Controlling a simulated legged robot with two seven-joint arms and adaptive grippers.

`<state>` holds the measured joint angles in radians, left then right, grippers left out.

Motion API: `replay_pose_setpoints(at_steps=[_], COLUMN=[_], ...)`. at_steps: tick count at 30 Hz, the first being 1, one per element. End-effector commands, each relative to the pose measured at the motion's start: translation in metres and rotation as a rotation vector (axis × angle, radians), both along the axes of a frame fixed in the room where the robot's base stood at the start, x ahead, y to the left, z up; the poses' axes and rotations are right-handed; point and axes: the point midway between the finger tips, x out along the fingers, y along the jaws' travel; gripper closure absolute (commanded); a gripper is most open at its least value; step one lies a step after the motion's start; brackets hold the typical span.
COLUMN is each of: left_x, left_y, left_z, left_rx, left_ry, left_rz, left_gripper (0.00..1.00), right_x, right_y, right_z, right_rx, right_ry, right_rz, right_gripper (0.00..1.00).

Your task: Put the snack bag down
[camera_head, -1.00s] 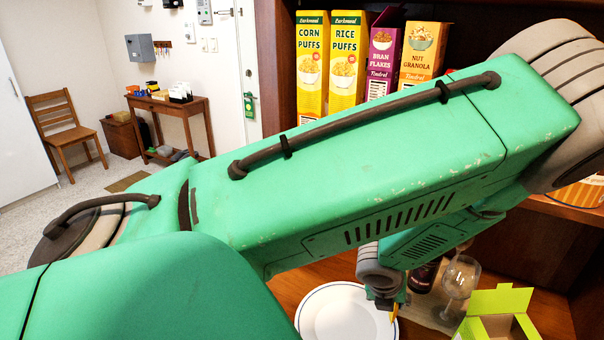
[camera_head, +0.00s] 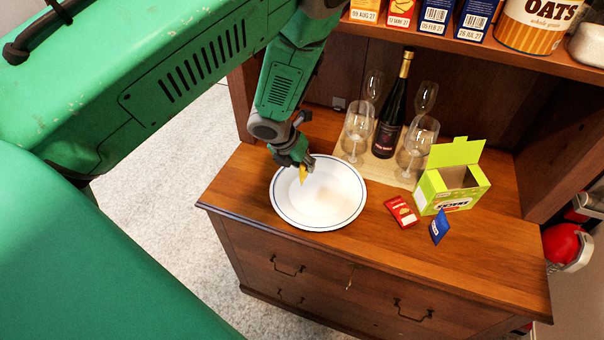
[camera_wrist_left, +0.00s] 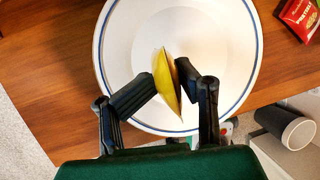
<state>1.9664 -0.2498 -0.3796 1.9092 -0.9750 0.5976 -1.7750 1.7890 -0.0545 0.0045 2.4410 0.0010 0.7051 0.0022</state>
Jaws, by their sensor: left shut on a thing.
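My left gripper (camera_head: 299,161) is shut on a small yellow snack bag (camera_head: 303,174) over the left part of a white plate (camera_head: 330,213) with a blue rim line. In the left wrist view, the gripper (camera_wrist_left: 167,83) pinches the snack bag (camera_wrist_left: 165,84) between its two dark fingers, with the plate (camera_wrist_left: 218,40) behind it. The bag is seen nearly edge-on. I cannot tell whether it touches the plate. My right gripper is not in view.
Right of the plate lie a red packet (camera_head: 401,212) and a blue packet (camera_head: 439,226). An open green box (camera_head: 452,186) stands behind them. A wine bottle (camera_head: 387,128) and several glasses stand on a board at the back. The counter's front right (camera_head: 480,262) is clear.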

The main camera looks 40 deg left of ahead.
Motion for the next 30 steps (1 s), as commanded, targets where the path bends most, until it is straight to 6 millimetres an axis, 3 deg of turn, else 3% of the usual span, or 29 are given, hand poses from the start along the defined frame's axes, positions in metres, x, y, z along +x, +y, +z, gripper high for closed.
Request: replay_pose_setpoints(at_steps=[9,18,19,21,22,30], left_x=[0.000,0.000,0.000,0.000,0.000,0.000], left_y=[0.000,0.000,0.000,0.000,0.000,0.000], left_z=[-0.037,-0.039,-0.040,-0.039,-0.039,-0.039], left_rx=[0.000,0.000,0.000,0.000,0.000,0.000], left_ry=[0.001,-0.001,-0.001,-0.001,-0.001,-0.001], left_rz=[0.000,0.001,0.001,0.001,0.001,0.001], left_gripper=[0.91,0.91,0.69,0.44,0.40,0.40], right_x=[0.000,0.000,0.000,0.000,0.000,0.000], right_y=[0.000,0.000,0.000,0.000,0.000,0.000], right_z=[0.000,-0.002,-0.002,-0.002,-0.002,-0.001], right_rx=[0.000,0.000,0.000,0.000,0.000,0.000], right_ry=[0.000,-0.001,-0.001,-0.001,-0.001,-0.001], right_rz=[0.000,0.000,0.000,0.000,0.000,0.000], right_gripper=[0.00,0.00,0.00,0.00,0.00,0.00])
